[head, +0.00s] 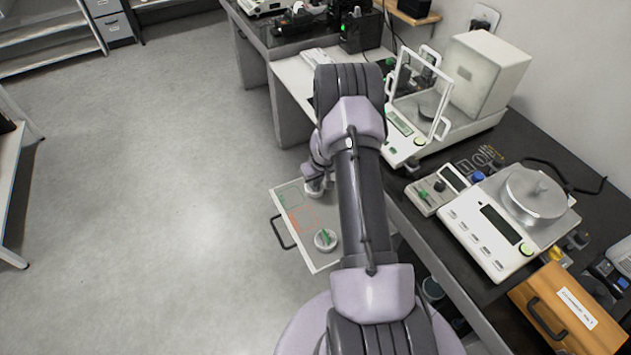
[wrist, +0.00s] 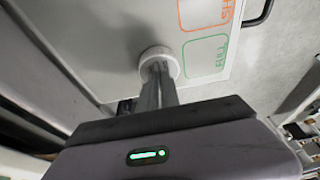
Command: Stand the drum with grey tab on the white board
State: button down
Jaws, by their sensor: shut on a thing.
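My gripper (head: 313,179) is shut on a white round drum (wrist: 158,60), gripping it from above. In the head view this drum (head: 316,188) is at the far right part of the pulled-out drawer (head: 318,261). The fingers hide the drum's tab, so its colour cannot be told. In the wrist view the drum is over the drawer floor, beside the green outline; I cannot tell whether it touches the floor. A second white drum with a green tab (head: 325,239) stands nearer in the drawer. A flat white surface (head: 288,72) lies behind my arm, partly hidden.
The drawer has a green outline (wrist: 206,55), an orange outline (wrist: 204,12) and a dark handle (head: 281,233). A glass-doored balance (head: 405,137) and a flat balance (head: 487,237) stand on the dark bench. A wooden box (head: 565,312) is at the front right. The left floor is clear.

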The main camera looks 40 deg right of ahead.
jog(key=shift+f, duration=0.2)
jog(key=c, duration=1.6)
grip_release()
jog(key=shift+r, duration=0.1)
jog(key=shift+r, duration=0.1)
